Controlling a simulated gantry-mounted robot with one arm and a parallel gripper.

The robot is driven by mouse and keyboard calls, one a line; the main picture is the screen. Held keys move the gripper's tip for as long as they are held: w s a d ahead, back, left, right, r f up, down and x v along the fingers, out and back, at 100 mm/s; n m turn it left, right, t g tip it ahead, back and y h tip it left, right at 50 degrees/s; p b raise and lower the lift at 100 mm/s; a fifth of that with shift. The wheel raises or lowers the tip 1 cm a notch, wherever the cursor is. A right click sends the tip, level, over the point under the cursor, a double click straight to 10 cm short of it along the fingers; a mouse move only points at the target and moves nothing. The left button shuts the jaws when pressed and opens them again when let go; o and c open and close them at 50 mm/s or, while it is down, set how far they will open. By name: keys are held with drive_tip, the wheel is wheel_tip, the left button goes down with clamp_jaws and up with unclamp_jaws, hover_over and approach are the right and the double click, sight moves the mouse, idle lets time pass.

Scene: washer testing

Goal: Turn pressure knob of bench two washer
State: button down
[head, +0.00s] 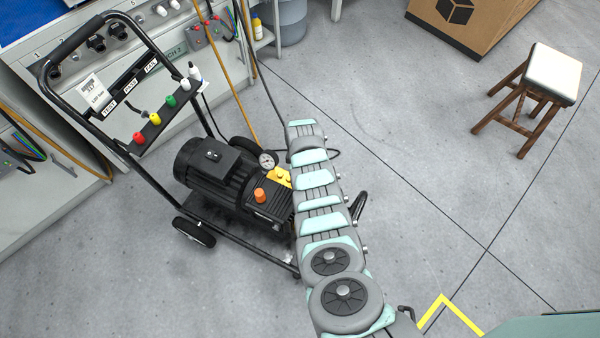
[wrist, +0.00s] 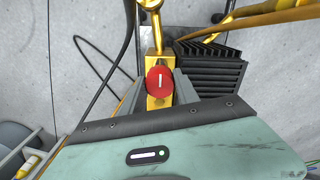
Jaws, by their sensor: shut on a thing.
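The bench two washer (head: 215,170) is a black motor and pump on a wheeled frame, in front of the bench marked "CH 2" (head: 170,56). In the wrist view, a round red knob (wrist: 160,74) with a white line sits on a brass block (wrist: 158,101). The line stands nearly upright in the picture. My gripper (wrist: 159,84) is shut on this knob, with a grey finger at each side. In the head view, my arm covers the gripper and the held knob. An orange knob (head: 260,196) shows on the pump top, left of my arm.
A pressure gauge (head: 267,160) stands close to my arm. The black handle frame (head: 60,88) carries coloured nozzles. A tan hose (head: 232,85) and a black lance run down beside the pump. A stool (head: 553,75) and a cardboard box (head: 470,22) stand right; floor between is clear.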

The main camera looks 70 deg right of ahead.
idle(0.3)
drive_tip(key=c, duration=0.9)
unclamp_jaws()
wheel_tip(320, 180, up, 11)
drive_tip(key=p, duration=0.4)
drive_tip(key=shift+f, duration=0.1)
